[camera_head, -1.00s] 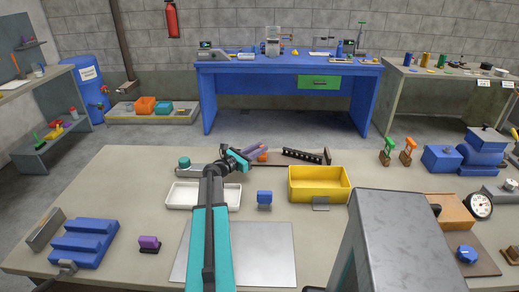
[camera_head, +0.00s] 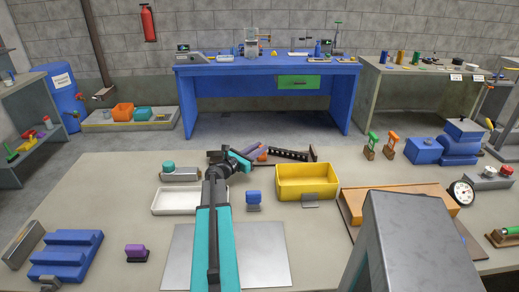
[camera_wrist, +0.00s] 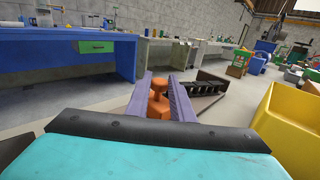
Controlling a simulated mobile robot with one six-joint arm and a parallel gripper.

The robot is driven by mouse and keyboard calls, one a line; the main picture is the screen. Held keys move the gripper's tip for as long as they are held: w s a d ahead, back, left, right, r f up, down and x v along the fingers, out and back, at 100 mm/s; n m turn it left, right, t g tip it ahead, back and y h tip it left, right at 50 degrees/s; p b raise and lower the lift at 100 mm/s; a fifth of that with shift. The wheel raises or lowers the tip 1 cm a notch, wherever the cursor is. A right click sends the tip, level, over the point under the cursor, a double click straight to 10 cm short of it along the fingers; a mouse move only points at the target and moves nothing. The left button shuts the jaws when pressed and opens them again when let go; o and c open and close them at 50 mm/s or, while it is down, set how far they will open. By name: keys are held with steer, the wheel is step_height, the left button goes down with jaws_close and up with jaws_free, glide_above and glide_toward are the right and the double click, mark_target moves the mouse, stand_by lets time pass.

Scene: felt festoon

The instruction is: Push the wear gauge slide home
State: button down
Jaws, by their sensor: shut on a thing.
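My gripper (camera_head: 254,151) has purple fingers and sits at the far side of the near bench. In the wrist view, the fingers (camera_wrist: 164,84) are shut on an orange knob (camera_wrist: 158,100), which stands between them. The knob appears to belong to the slide of the wear gauge. The gauge's dark slotted bar (camera_head: 292,154) lies just right of the gripper; it also shows in the wrist view (camera_wrist: 202,86). My arm and fingers hide the middle, so I cannot tell whether slide and bar touch.
A yellow bin (camera_head: 307,182) stands close on the near right of the gauge. A white tray (camera_head: 190,202) and a green-topped part (camera_head: 180,174) are on the left. A metal plate (camera_head: 262,255) lies in front.

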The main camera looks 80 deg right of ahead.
steer(key=shift+s+d+r, duration=0.1)
steer(key=shift+s+r, duration=0.1)
steer(key=c, duration=1.9)
jaws_free()
steer(key=shift+c, duration=0.2)
steer(key=o, duration=0.4)
steer(key=shift+s+f, duration=0.1)
steer(key=shift+f, duration=0.05)
steer(key=shift+w, duration=0.25)
steer(key=shift+b+v, duration=0.9)
steer(key=shift+v, duration=2.85)
